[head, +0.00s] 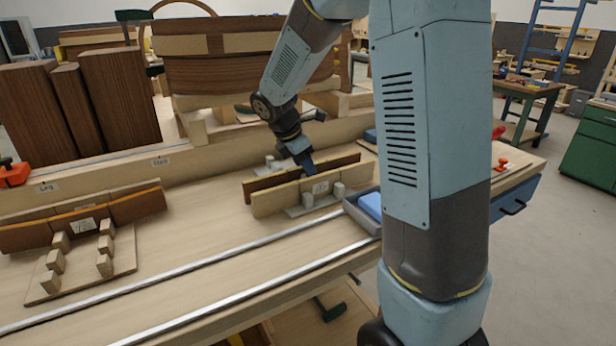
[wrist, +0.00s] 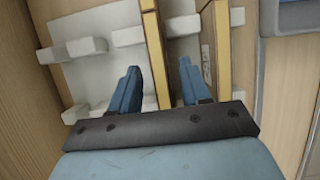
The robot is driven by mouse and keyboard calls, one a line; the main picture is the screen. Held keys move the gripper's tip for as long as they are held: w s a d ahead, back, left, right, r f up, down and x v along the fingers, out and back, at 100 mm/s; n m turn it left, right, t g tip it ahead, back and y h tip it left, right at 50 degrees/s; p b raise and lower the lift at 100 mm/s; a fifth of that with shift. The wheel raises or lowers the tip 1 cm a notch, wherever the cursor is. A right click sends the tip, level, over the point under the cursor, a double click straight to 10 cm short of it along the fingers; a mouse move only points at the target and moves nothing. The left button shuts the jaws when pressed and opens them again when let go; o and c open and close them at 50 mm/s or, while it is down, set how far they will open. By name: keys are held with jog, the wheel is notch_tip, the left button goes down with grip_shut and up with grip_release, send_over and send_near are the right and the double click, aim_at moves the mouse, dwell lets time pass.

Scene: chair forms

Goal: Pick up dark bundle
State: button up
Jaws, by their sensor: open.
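A dark brown board bundle (head: 290,181) stands upright on edge in a pale slotted holder (head: 300,210) on the bench. A lighter board bundle (head: 290,200) with a white label stands parallel in front of it. My gripper (head: 308,170) is low over the holder and points down. In the wrist view, my open gripper (wrist: 158,78) has one blue finger on each side of the left upright bundle (wrist: 156,60), apparently the dark one. The lighter bundle (wrist: 221,50) is right of the right finger. Whether the fingers touch the bundle is unclear.
A blue-grey tray (head: 362,214) stands just right of the holder. Another brown bundle (head: 135,207) and a pegged base (head: 85,275) are at the left. Two metal rails (head: 200,260) run along the front. A raised wooden ledge (head: 110,178) runs behind.

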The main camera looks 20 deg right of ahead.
grip_shut()
dwell(0.3)
dwell(0.3)
